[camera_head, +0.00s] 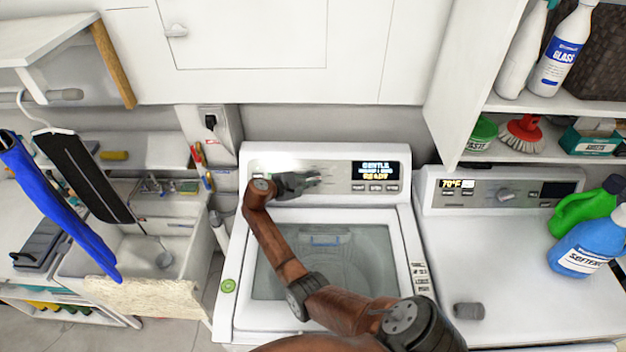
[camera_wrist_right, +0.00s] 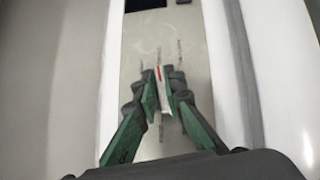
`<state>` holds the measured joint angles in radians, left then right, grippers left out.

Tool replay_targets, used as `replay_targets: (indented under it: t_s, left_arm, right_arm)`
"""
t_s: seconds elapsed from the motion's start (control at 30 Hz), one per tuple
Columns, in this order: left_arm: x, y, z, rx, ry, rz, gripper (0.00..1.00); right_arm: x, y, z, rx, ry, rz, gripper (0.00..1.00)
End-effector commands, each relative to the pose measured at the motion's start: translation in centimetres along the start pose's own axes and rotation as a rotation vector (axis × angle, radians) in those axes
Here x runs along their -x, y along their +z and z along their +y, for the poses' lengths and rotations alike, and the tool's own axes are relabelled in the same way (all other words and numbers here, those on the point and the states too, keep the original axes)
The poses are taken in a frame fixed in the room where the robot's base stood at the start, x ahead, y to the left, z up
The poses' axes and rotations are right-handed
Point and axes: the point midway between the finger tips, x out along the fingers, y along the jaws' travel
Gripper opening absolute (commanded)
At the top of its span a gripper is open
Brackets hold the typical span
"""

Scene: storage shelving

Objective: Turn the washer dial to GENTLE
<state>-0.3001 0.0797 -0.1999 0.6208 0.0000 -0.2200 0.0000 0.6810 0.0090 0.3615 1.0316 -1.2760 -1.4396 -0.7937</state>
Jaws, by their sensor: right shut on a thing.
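The white top-load washer (camera_head: 318,270) stands in the middle of the head view. Its display (camera_head: 376,170) has a large top line that reads GENTLE; the smaller lines are hard to read. My right gripper (camera_head: 314,179) reaches the control panel (camera_head: 270,164), left of the display. In the wrist view my right gripper (camera_wrist_right: 165,82) is shut on the washer dial (camera_wrist_right: 161,91), a narrow white piece with a red mark between the two fingers. The fingers hide most of the dial in the head view. My left gripper is not in view.
A dryer (camera_head: 500,270) with its own panel stands to the right, holding a grey cap (camera_head: 468,311), a green jug (camera_head: 582,208) and a blue softener bottle (camera_head: 584,246). A sink (camera_head: 150,245) is at left. Cabinets (camera_head: 250,60) hang above the washer.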

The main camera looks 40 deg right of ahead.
Motion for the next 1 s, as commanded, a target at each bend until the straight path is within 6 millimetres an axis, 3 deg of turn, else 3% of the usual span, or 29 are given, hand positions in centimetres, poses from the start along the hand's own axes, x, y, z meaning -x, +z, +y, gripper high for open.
replay_targets:
  t_s: [0.27,0.63,0.77,1.0]
  left_arm:
    - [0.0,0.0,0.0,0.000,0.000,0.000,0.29]
    - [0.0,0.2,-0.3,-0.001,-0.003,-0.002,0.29]
    - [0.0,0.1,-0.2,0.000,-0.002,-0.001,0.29]
    - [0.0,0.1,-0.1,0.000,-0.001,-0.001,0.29]
  right_arm:
    - [0.0,0.0,-0.1,0.001,-0.001,0.000,0.26]
    - [0.6,0.0,0.0,0.001,0.001,0.000,0.27]
    - [2.4,-0.1,0.0,-0.001,0.001,0.003,0.27]
    - [7.5,-0.1,0.0,0.000,0.001,0.004,0.27]
